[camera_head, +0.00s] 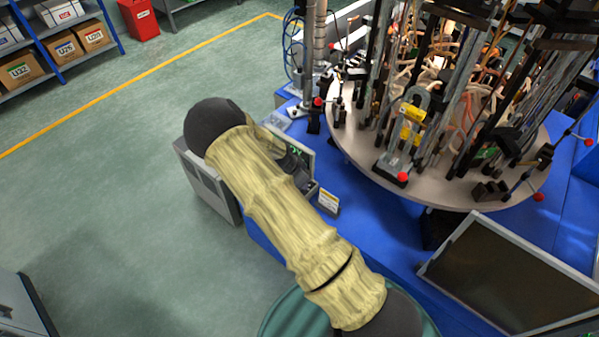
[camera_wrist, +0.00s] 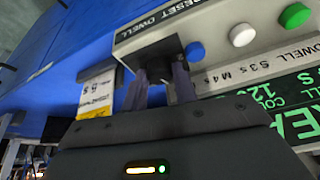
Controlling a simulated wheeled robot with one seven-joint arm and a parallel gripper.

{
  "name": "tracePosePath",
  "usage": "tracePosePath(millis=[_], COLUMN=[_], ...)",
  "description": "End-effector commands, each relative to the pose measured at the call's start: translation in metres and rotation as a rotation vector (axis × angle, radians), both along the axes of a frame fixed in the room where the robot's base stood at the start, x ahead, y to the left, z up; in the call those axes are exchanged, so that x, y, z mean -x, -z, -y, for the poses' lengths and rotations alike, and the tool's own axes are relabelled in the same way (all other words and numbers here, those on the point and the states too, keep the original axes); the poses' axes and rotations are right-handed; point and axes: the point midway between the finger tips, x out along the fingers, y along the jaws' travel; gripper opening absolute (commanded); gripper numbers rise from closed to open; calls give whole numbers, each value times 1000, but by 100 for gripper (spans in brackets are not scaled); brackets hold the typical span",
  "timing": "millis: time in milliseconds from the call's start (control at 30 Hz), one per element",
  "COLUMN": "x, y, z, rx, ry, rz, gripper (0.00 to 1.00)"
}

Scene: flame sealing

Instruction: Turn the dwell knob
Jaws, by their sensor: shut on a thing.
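In the wrist view, my gripper (camera_wrist: 166,92) is shut on the dwell knob (camera_wrist: 155,60), a dark knob on the grey control panel (camera_wrist: 222,20). The panel strip above it reads "PRESET DWELL". The fingers stand on both sides of the knob and hide part of it.
Blue, white and green buttons (camera_wrist: 242,35) sit right of the knob. A round turntable (camera_head: 440,190) with upright rods and red-tipped levers stands at the right. A dark tray (camera_head: 500,275) lies at lower right.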

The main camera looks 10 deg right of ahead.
Motion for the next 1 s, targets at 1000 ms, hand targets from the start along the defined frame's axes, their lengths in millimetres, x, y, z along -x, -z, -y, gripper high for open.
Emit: tracePosePath(millis=[1000], x=[-6], y=[-1], z=[1], rx=[1], ry=[590], rz=[5], gripper=[6])
